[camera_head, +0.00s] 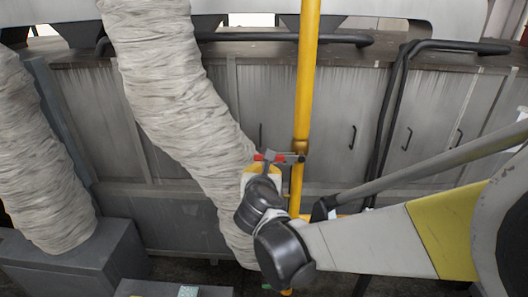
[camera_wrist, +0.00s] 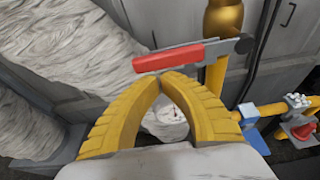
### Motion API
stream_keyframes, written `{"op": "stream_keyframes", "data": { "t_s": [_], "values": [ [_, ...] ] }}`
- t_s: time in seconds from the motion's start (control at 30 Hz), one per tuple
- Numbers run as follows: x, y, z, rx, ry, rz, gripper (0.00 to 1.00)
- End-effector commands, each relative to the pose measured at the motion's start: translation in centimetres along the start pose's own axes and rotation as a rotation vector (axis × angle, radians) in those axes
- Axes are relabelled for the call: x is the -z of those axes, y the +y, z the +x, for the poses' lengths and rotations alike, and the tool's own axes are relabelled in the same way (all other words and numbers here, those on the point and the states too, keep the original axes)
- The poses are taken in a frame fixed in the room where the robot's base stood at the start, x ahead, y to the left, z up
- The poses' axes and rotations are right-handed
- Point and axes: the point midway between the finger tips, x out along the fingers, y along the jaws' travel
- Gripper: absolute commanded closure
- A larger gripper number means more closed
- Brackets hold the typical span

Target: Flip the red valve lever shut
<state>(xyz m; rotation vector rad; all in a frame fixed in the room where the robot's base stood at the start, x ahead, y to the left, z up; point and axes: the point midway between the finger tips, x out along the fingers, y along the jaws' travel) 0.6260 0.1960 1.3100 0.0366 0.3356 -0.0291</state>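The red valve lever (camera_wrist: 168,57) is a red-sleeved grip on a grey metal bar. In the wrist view it lies nearly level, running right to a pivot beside the yellow pipe. In the head view the red grip (camera_head: 266,157) shows left of the yellow pipe (camera_head: 306,80). My gripper (camera_wrist: 160,76) has two yellow ribbed fingers whose tips meet in an arch, with nothing seen between them. The tips are just below the red grip in the wrist view; I cannot tell whether they touch it. In the head view my gripper (camera_head: 262,168) is partly hidden by my wrist.
A thick wrapped grey duct (camera_head: 170,80) runs down close left of the lever. Grey cabinets (camera_head: 420,115) stand behind, and dark pipes (camera_head: 385,120) run to the right. A side pipe with a blue part (camera_wrist: 248,110) and another red piece (camera_wrist: 301,131) is at lower right in the wrist view.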

Motion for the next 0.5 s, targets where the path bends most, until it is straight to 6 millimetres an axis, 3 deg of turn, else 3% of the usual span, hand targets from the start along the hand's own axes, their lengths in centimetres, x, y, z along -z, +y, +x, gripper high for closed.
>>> {"op": "stream_keyframes", "data": {
  "t_s": [0.23, 0.3, 0.5],
  "values": [
    [4.4, 0.5, 1.9, 0.004, 0.000, 0.003, 1.00],
    [3.3, 0.5, -0.9, 0.000, 0.001, 0.001, 1.00],
    [3.1, 0.6, -5.6, 0.001, 0.000, 0.000, 1.00]
  ]
}}
